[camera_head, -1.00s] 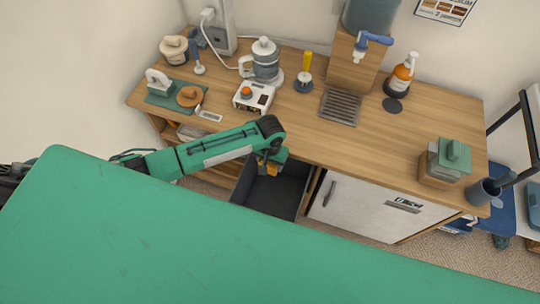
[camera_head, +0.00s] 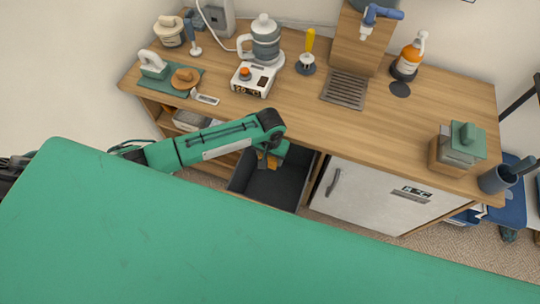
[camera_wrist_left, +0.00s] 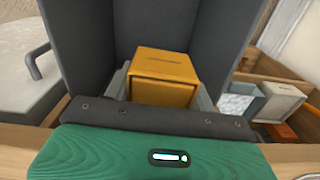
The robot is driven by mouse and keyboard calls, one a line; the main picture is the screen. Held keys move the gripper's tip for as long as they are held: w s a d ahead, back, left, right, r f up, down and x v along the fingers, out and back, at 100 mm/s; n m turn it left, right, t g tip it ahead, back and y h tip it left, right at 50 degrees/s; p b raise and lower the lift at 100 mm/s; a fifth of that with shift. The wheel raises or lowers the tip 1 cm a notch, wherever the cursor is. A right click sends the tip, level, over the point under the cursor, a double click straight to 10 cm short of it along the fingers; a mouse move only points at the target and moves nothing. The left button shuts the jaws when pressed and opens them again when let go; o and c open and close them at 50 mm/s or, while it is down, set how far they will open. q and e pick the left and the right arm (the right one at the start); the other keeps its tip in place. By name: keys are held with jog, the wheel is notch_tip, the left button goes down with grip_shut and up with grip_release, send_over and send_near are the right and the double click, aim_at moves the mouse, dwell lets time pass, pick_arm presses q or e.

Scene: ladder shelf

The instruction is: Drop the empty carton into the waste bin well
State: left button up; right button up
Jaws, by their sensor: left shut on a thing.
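The carton is a small orange-yellow box (camera_wrist_left: 166,75), held between the grey fingers of my left gripper (camera_wrist_left: 163,92) in the left wrist view. In the head view, only a small orange part of the carton (camera_head: 272,163) shows beneath my left gripper (camera_head: 267,158). The waste bin well (camera_head: 275,188) is a dark grey open box set into the counter front, left of the white door. Its dark walls (camera_wrist_left: 175,22) rise around the carton in the left wrist view. The gripper is shut on the carton at the well's opening. My right gripper is out of view.
The wooden counter (camera_head: 400,125) above the well holds a blender-like jug (camera_head: 265,42), a white device (camera_head: 253,80) and a drip grate (camera_head: 345,89). A white fridge-like door (camera_head: 370,197) stands right of the well. A large green surface (camera_head: 200,245) fills the foreground.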

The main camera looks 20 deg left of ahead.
pick_arm(q)
jog(key=o, duration=0.9)
jog(key=shift+o, duration=0.8)
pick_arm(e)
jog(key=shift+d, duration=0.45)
pick_arm(q)
jog(key=shift+r, duration=0.1)
notch_tip(320, 180, up, 14)
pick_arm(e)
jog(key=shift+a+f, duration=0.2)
pick_arm(q)
jog(key=shift+f, duration=0.2)
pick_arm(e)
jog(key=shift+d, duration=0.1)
